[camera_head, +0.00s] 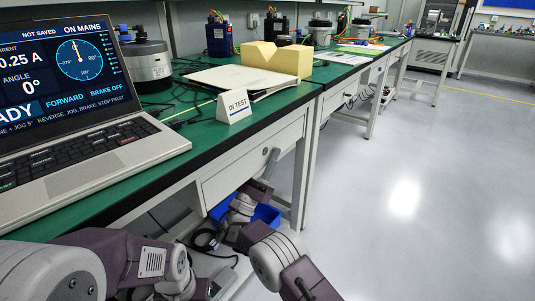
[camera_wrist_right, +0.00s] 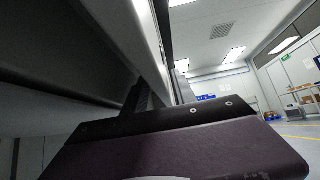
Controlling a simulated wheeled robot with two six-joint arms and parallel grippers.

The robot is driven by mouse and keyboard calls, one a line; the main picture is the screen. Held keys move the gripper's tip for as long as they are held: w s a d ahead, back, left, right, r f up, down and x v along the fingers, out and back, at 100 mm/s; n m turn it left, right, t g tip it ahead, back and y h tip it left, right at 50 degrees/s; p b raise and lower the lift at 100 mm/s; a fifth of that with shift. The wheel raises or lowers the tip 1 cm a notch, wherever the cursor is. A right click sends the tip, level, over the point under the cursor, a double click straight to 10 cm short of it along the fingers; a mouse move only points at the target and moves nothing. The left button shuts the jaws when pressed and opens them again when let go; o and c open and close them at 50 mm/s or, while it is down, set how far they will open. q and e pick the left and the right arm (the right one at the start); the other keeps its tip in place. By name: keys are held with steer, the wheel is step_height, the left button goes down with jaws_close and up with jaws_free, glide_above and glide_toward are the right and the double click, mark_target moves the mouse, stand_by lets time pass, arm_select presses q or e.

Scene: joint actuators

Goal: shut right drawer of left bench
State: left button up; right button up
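The left bench (camera_head: 268,113) has a green top and a pale grey drawer front (camera_head: 232,181) below its edge, toward the bench's right end. I cannot tell how far the drawer stands out. My right arm reaches up from the bottom, and my right gripper (camera_head: 268,168) is a dark shape at the drawer front, by its handle. Whether it touches is unclear. In the right wrist view, dark fingers (camera_wrist_right: 146,95) point up beside a pale panel edge; their opening does not show. My left arm is at the lower left, and its gripper is not visible.
A laptop (camera_head: 80,100), an "IN TEST" sign (camera_head: 234,106), a binder (camera_head: 235,79) and a yellow block (camera_head: 277,58) are on the bench. A blue bin (camera_head: 266,214) and cables are underneath. The floor (camera_head: 420,190) to the right is clear.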

steer(key=p+v, duration=0.2)
steer(key=v, duration=0.1)
steer(key=shift+a+r, duration=0.1)
steer(key=shift+r, duration=0.1)
steer(key=b+v, duration=0.4)
steer(key=b, duration=0.1)
steer(key=shift+f, duration=0.35)
steer(key=shift+r, duration=0.1)
